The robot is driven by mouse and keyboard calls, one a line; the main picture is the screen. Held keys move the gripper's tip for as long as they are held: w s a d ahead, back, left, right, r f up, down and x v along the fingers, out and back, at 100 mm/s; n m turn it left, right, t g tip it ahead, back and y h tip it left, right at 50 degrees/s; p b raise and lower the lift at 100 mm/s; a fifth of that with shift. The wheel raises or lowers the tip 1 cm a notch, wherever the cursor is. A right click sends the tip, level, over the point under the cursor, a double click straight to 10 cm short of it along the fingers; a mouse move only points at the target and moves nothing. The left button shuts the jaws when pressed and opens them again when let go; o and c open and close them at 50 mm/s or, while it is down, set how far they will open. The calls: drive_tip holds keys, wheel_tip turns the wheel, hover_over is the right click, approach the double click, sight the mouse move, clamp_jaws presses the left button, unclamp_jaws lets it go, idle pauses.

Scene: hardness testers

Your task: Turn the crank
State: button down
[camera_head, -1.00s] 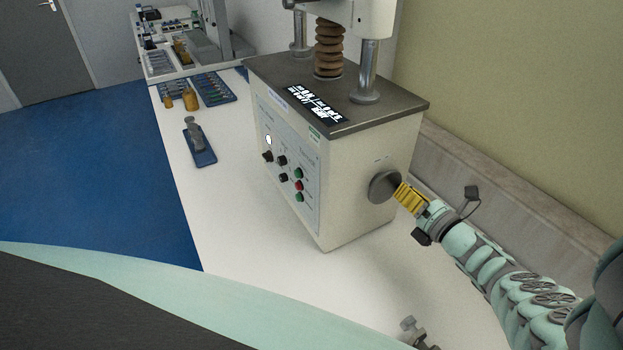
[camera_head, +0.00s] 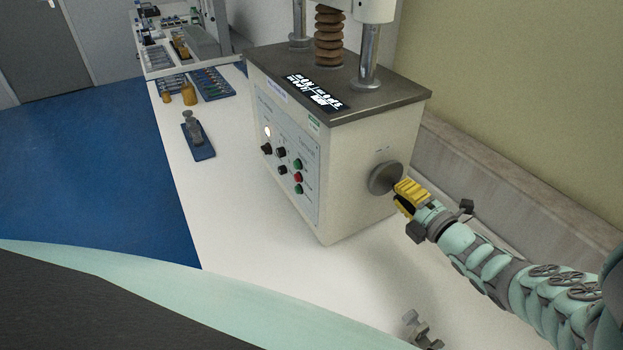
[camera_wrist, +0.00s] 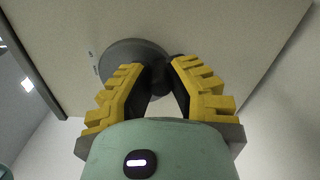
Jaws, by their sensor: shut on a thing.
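The crank (camera_head: 383,178) is a round grey disc on the right side face of the cream hardness tester (camera_head: 365,145). It also shows in the wrist view (camera_wrist: 125,52), behind my fingertips. My gripper (camera_head: 397,190), with yellow ridged fingers, reaches the crank from the right. In the wrist view, my gripper (camera_wrist: 159,70) has its two fingers closing around a dark knob at the disc's right lower part. The knob is mostly hidden between the fingertips.
Front panel buttons and knobs (camera_head: 297,177) face left. A grey metal piece (camera_head: 420,328) lies on the white table (camera_head: 260,265) near the front. A blue tray with a small device (camera_head: 198,140) and amber bottles (camera_head: 189,95) stand further left. A wall ledge (camera_head: 520,190) runs behind my arm.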

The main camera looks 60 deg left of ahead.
drive_tip(key=shift+f, duration=0.2)
idle(0.4)
drive_tip(key=c, duration=0.9)
unclamp_jaws()
drive_tip(key=shift+r, duration=0.1)
drive_tip(key=shift+o, duration=0.2)
drive_tip(key=s+d, duration=0.1)
drive_tip(key=d, duration=1.1)
